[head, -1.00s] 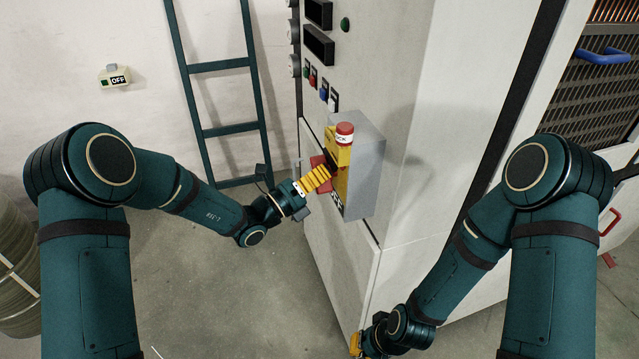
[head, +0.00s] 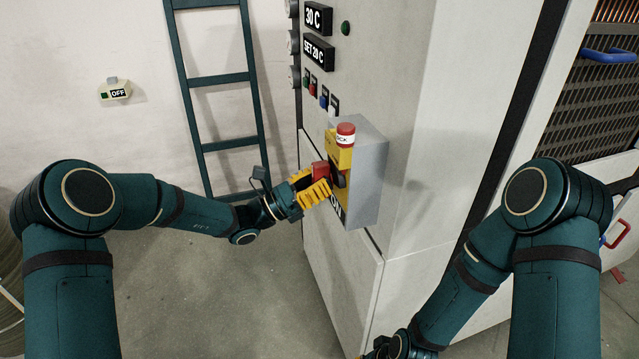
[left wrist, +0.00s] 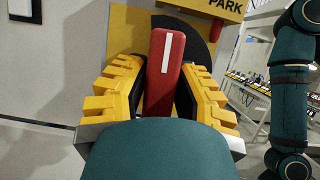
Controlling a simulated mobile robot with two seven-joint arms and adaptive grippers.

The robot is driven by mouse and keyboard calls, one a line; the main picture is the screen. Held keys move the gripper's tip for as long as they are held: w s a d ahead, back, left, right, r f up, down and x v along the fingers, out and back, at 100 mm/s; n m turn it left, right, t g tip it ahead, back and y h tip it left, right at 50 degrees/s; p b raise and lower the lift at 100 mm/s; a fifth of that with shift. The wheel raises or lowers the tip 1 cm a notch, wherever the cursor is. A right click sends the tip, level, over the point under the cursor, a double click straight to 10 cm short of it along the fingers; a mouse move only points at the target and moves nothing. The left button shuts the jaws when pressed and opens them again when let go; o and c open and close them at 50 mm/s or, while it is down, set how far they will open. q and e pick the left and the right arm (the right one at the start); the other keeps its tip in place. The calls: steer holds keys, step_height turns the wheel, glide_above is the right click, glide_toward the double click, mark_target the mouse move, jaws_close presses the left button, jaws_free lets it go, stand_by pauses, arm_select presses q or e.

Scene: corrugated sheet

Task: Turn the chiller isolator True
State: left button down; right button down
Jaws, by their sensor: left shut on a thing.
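The chiller isolator (head: 367,165) is a grey box with a yellow front on the side of a large pale cabinet. Its red handle (head: 319,171) sticks out from the yellow front; it also shows in the left wrist view (left wrist: 164,62), upright with a white stripe. My left gripper (head: 318,184) is shut on the red handle, with a yellow finger on each side of it. A label reading "ON" (head: 335,206) shows low on the box, partly hidden by my fingers. My right gripper (head: 378,349) is low at the bottom edge, mostly cut off.
A red-topped part (head: 345,134) sits on the isolator's upper front. Lit displays (head: 318,53) above read "30 C" and "SET 20 C". A wall switch (head: 115,91) reads "OFF". A dark green ladder (head: 220,85) leans on the wall. Floor left of the cabinet is clear.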

arm_select(q)
steer(key=shift+r+m, duration=0.15)
steer(key=shift+m, duration=0.35)
steer(key=c, duration=0.7)
jaws_free()
steer(key=shift+c, duration=0.2)
steer(key=shift+s+a+f, duration=0.1)
steer(key=shift+a+f, duration=0.25)
steer(key=shift+a, duration=0.1)
steer(key=v, duration=1.1)
steer(key=shift+r, duration=0.1)
